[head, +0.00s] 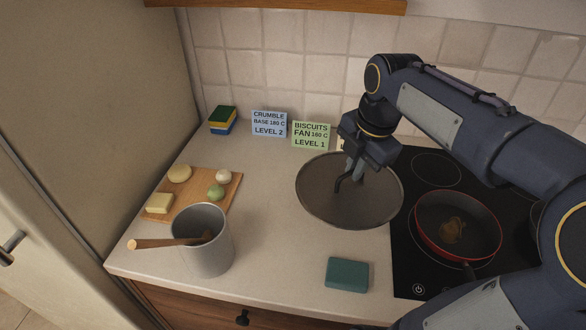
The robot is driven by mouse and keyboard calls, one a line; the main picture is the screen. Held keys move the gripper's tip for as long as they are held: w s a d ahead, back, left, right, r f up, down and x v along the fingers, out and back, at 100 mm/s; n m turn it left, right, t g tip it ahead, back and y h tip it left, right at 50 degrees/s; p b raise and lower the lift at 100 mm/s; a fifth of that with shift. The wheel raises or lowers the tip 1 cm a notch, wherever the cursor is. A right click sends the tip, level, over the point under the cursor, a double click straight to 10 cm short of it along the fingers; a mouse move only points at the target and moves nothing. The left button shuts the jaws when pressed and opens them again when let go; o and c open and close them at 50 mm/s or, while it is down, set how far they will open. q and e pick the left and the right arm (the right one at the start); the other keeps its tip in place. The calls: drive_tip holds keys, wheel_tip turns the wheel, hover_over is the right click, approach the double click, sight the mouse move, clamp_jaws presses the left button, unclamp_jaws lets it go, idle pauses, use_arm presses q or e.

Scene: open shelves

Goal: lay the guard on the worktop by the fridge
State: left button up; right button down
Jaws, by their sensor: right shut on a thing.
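The guard (330,205) is a round, flat, grey-brown disc with a thin rim and a dark handle in its middle. It is in the centre of the head view, over the right part of the worktop (270,250), its right edge overlapping the hob's left edge. My right gripper (352,180) is shut on the guard's handle from above. I cannot tell whether the disc touches the worktop or hangs just above it. The fridge (95,110) is the tall beige panel on the left. My left gripper is not in view.
A grey pot (207,258) with a wooden spoon stands front left. A cutting board (215,207) with food lies behind it. A teal block (347,275) lies in front of the guard. A red pan (480,235) sits on the hob (408,270).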

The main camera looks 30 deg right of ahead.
sight(340, 159)
drive_tip(key=w+f, duration=0.1)
drive_tip(key=w, duration=0.1)
drive_tip(key=w+d+f+p, duration=0.1)
drive_tip(key=w, duration=0.2)
drive_tip(key=w+d+f, duration=0.1)
drive_tip(key=w, duration=0.1)
drive_tip(key=shift+w+d+f+p, duration=0.2)
drive_tip(key=shift+w+d+p, duration=0.05)
drive_tip(key=shift+p, duration=0.1)
drive_tip(key=w+f, duration=0.1)
drive_tip(key=w+d+f, duration=0.1)
drive_tip(key=f, duration=0.1)
drive_tip(key=w+f, duration=0.2)
drive_tip(key=shift+w+d, duration=0.1)
drive_tip(key=shift+d, duration=0.2)
drive_tip(key=shift+w+d+f+p, duration=0.15)
drive_tip(key=shift+w+f+p, duration=0.15)
drive_tip(key=shift+f, duration=0.2)
wheel_tip(340, 159, down, 3)
drive_tip(key=shift+w+f, duration=0.1)
drive_tip(key=shift+f, duration=0.1)
drive_tip(key=c, duration=1.6)
unclamp_jaws()
drive_tip(key=shift+f, duration=0.1)
drive_tip(key=shift+c, duration=0.2)
drive_tip(key=shift+o, duration=0.5)
